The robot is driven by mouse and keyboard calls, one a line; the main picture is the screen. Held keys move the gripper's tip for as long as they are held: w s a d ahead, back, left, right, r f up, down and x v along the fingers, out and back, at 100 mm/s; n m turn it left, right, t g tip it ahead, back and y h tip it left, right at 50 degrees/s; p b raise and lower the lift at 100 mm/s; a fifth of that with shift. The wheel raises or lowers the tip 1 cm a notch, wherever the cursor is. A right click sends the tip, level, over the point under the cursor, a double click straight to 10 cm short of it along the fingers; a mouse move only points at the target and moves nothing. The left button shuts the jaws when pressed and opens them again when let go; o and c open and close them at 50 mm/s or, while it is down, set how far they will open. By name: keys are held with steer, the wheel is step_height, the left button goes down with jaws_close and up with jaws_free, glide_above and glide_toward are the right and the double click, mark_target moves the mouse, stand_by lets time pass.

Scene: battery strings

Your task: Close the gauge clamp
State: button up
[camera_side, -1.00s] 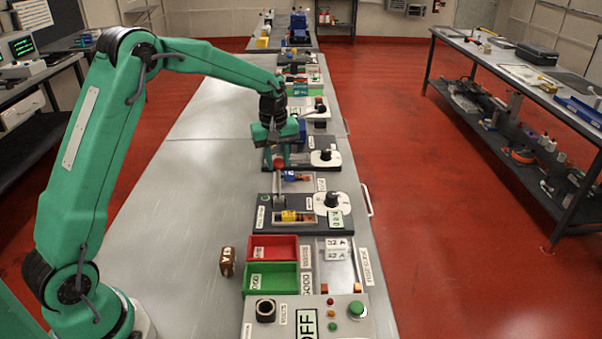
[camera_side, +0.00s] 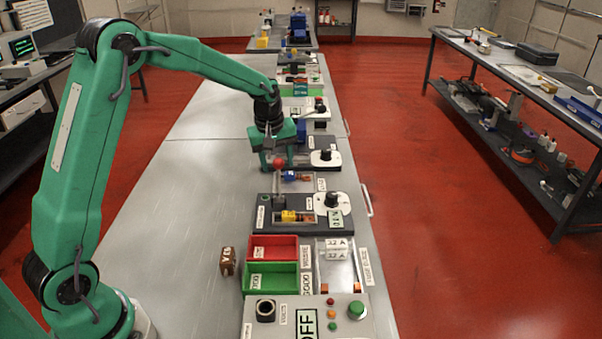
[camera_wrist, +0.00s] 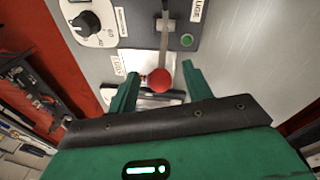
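The gauge clamp lever (camera_side: 276,187) stands nearly upright from the dark gauge block (camera_side: 262,225) in the side view, with a red knob (camera_side: 279,163) at its top. A yellow-and-black cell (camera_side: 292,216) lies in the gauge beside the lever's foot. My gripper (camera_side: 276,160) points down at the red knob. In the wrist view my gripper (camera_wrist: 160,74) is open, with one finger on each side of the red knob (camera_wrist: 160,80) and visible gaps between. The lever (camera_wrist: 164,30) runs from the knob toward the top of that view. Whether the fingers reach the knob's depth is unclear.
A white dial (camera_side: 331,202) and small display sit right of the cell. Nearer are a red bin (camera_side: 258,253), a green bin (camera_side: 258,281) and a control box (camera_side: 285,328). A brown YES block (camera_side: 227,261) stands on the bare bench left of the bins.

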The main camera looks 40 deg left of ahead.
steer(key=shift+r, duration=0.1)
step_height(320, 180, up, 8)
steer(key=s, duration=0.1)
steer(key=shift+s+f, duration=0.15)
steer(key=shift+f, duration=0.05)
stand_by(0.5)
steer(key=shift+d, duration=0.1)
